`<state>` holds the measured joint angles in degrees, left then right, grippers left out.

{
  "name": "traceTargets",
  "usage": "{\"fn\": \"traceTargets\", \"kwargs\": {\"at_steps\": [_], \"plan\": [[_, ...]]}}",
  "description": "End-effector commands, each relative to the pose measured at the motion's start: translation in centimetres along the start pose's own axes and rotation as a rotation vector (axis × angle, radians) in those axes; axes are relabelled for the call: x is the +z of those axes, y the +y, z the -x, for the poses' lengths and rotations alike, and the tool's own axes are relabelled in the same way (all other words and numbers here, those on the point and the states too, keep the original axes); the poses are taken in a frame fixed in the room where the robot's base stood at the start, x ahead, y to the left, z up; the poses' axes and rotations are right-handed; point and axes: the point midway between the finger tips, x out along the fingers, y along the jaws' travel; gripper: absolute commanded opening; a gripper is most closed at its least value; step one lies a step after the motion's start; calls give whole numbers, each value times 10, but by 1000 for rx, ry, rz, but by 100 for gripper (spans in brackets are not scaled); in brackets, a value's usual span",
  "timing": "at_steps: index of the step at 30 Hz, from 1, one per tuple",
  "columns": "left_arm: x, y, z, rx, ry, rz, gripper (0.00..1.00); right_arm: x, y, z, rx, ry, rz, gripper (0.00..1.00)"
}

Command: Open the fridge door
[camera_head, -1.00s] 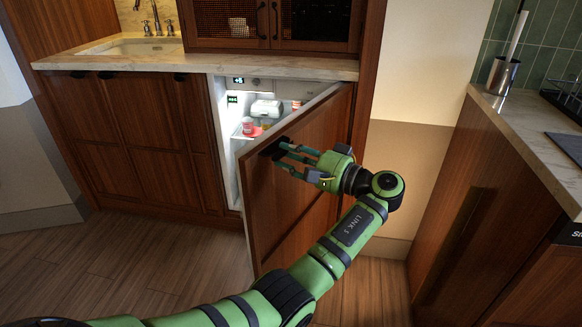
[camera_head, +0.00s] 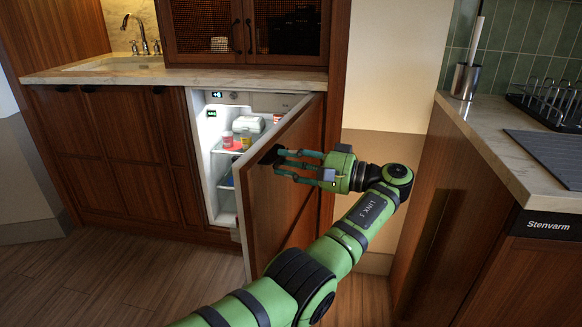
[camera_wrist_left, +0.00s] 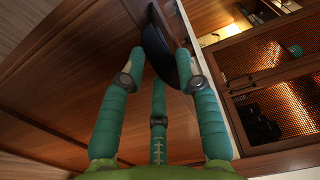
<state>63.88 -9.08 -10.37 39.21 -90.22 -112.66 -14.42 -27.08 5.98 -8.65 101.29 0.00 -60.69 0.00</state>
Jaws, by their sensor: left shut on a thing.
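The fridge (camera_head: 212,180) sits under the counter, lit inside, with food on its shelves. Its wood-fronted door (camera_head: 285,200) stands partly open, swung out with its free edge to the left. A dark handle (camera_head: 268,157) is near the door's top free corner. My left gripper (camera_head: 281,163) is shut on this handle. In the left wrist view the black handle (camera_wrist_left: 157,45) lies between the teal fingers, which partly cover it. My right gripper is in neither view.
A marble counter (camera_head: 190,77) with a sink (camera_head: 115,63) is above the fridge. At the right stands another counter (camera_head: 520,165) with a dish rack (camera_head: 550,103) and a holder (camera_head: 465,80). The wood floor (camera_head: 140,275) left of the door is clear.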

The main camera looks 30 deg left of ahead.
Motion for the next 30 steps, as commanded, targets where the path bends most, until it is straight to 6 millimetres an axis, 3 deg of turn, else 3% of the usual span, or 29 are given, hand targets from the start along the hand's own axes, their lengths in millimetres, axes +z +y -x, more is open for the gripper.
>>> {"fn": "traceTargets", "kwargs": {"at_steps": [11,12,13,24,30], "plan": [[1,5,-1,8,-9,-7,0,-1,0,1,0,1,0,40],[2,5,-1,8,-10,-7,40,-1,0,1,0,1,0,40],[2,5,-1,8,-10,-7,52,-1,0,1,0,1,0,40],[0,-1,0,3,-5,-1,52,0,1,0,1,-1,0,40],[1,-30,-1,1,-6,7,52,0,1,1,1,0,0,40]]}}
